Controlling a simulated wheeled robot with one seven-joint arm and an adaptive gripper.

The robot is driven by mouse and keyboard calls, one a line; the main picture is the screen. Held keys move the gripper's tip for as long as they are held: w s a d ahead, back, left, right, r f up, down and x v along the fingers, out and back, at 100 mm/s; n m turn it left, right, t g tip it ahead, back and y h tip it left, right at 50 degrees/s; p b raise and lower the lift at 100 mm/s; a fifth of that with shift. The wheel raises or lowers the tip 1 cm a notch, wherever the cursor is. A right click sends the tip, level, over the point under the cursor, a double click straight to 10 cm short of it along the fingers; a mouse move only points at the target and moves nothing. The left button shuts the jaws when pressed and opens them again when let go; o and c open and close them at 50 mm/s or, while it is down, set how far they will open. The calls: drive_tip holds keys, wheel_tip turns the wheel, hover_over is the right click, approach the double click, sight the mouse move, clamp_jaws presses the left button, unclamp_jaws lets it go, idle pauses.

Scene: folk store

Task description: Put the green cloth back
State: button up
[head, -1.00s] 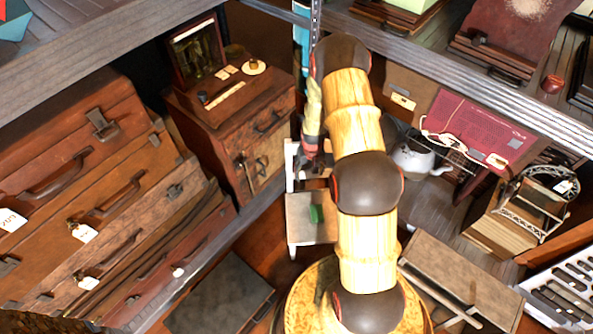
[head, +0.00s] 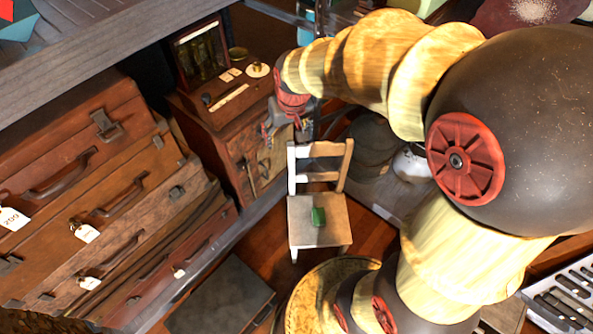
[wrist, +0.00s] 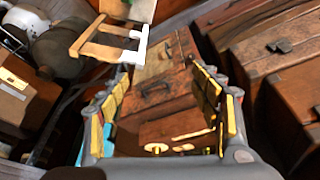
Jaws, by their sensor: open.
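The green cloth (head: 318,216) is a small folded green piece lying on the seat of a small wooden chair (head: 300,230) in the head view. My gripper (head: 270,128) is open and empty, in front of a wooden chest, above and left of the chair and apart from the cloth. In the wrist view my gripper (wrist: 163,95) has its yellow-padded fingers spread wide, with the chest behind them. The chair back (wrist: 108,42) shows at the top of that view. The cloth is barely visible there, if at all, at the top edge.
A wooden chest (head: 238,140) with a dark framed box and small items on top stands left of my gripper. Stacked brown suitcases (head: 85,185) fill the left. A grey shelf edge (head: 110,62) crosses the upper left. Some floor (head: 262,238) is open beside the chair.

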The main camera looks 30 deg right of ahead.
drive_tip(key=s+a+r+n+t, duration=0.1)
drive_tip(key=s+a+r, duration=0.3)
drive_tip(key=s, duration=0.5)
drive_tip(key=s+a+r+t, duration=0.1)
drive_tip(key=s+a+r, duration=0.2)
drive_tip(key=s+r, duration=0.3)
drive_tip(key=s, duration=0.4)
drive_tip(key=shift+a+r+n+y, duration=0.3)
drive_tip(key=shift+a+r+n, duration=0.05)
drive_tip(key=shift+r+n, duration=0.05)
